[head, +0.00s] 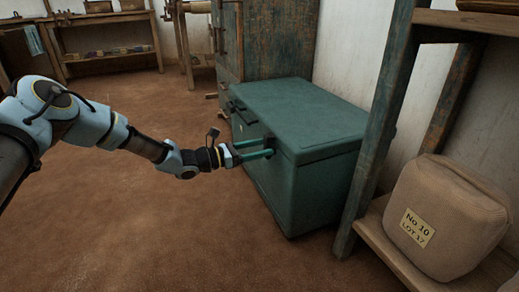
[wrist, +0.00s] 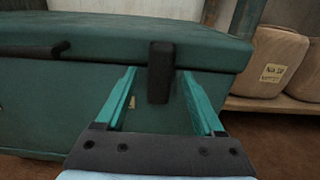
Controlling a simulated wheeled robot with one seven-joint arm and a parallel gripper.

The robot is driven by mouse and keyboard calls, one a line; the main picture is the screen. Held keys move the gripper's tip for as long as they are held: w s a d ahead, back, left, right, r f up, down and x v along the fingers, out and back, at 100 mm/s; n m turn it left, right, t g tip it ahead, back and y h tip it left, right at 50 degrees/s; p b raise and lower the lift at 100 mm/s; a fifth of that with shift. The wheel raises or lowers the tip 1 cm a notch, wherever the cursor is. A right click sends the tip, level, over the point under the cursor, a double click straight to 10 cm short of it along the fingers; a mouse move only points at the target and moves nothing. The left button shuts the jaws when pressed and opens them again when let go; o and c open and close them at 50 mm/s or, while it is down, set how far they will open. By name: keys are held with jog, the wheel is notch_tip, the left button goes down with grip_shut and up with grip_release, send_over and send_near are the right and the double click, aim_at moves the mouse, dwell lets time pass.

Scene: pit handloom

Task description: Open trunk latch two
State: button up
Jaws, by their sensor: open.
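A closed green trunk (head: 310,155) stands on the floor in front of a cabinet; its front also fills much of the wrist view (wrist: 60,95). A dark latch (wrist: 159,72) hangs over the lid edge onto the front face. In the head view this latch is mostly hidden behind my gripper. My gripper (head: 270,147) is at the trunk's front, near its right end. In the wrist view my gripper (wrist: 157,75) is open, with one teal finger on each side of the latch. I cannot tell whether either finger touches it.
A dark handle or bar (wrist: 35,51) sits left of the latch. A wooden shelf (head: 385,235) with a sack (head: 445,210) marked "No 10 LOT 17" stands close right of the trunk. A worn cabinet (head: 265,40) is behind. Brown floor (head: 150,225) is open at front left.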

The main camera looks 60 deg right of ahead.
grip_shut()
dwell(0.4)
jog(key=shift+m+p, duration=0.3)
jog(key=m, duration=0.1)
jog(key=m+p, duration=0.2)
jog(key=shift+s+a+m, duration=0.35)
jog(key=shift+m, duration=0.05)
jog(key=m+p, duration=0.2)
jog(key=m, duration=0.1)
jog(key=m+p, duration=0.1)
jog(key=m, duration=0.1)
jog(key=shift+s+a+f, duration=0.25)
jog(key=shift+s+f, duration=0.05)
jog(key=shift+s, duration=0.1)
jog(key=m+p, duration=0.1)
jog(key=m, duration=0.1)
jog(key=m+p, duration=0.1)
jog(key=m, duration=0.1)
jog(key=shift+s+a+f, duration=0.1)
jog(key=shift+s+f, duration=0.05)
jog(key=shift+f, duration=0.25)
jog(key=shift+f+m+p, duration=0.3)
jog(key=shift+m+p, duration=0.05)
jog(key=shift+m, duration=0.75)
jog(key=shift+f+m+p, duration=0.25)
jog(key=shift+m+p, duration=0.05)
jog(key=shift+m, duration=0.8)
